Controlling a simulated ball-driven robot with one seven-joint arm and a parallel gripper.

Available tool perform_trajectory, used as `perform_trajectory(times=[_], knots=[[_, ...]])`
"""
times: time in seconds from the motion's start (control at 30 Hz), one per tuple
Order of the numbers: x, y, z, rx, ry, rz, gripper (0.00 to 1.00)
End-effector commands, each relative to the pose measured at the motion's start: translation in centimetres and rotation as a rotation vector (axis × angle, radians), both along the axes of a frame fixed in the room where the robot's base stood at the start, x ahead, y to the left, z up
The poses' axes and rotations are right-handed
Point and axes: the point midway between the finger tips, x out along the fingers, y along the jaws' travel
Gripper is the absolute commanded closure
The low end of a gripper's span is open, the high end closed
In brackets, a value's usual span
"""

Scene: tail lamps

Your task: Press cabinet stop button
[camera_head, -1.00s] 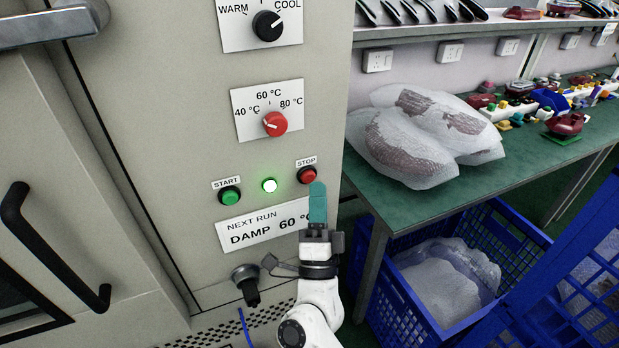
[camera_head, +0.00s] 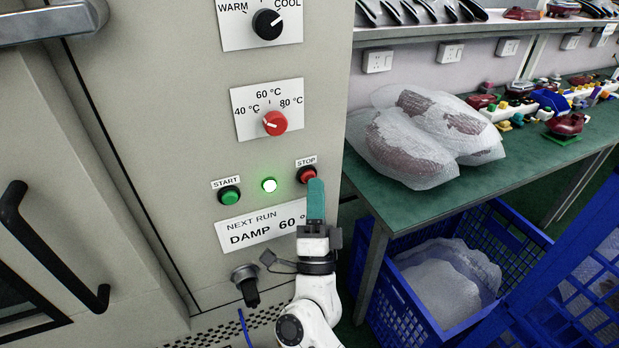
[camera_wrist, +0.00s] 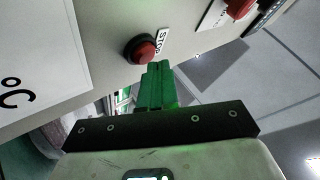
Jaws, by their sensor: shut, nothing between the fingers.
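The red stop button (camera_head: 306,174) sits on the cabinet front under a STOP label. It also shows in the wrist view (camera_wrist: 142,50), just past my fingertips. My gripper (camera_head: 316,186) is shut and empty, with its green fingers pointing up at the lower edge of the button. In the wrist view the fingertips (camera_wrist: 158,66) overlap the button's edge; I cannot tell whether they touch it. The green start button (camera_head: 229,196) is to the left, and a lit green lamp (camera_head: 269,185) is between the two buttons.
A red temperature knob (camera_head: 275,123) and a black knob (camera_head: 267,23) are above. A black fitting (camera_head: 246,284) sticks out low on the panel. To the right are a green table (camera_head: 400,205) with wrapped parts (camera_head: 420,135) and a blue crate (camera_head: 400,305).

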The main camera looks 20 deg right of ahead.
Motion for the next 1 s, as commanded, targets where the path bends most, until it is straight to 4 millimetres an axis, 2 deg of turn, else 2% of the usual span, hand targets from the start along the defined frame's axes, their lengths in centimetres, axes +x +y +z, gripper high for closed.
perform_trajectory(times=[1.0], knots=[[0.9, -0.02, 0.0, 0.0, 0.0, 0.0, 1.0]])
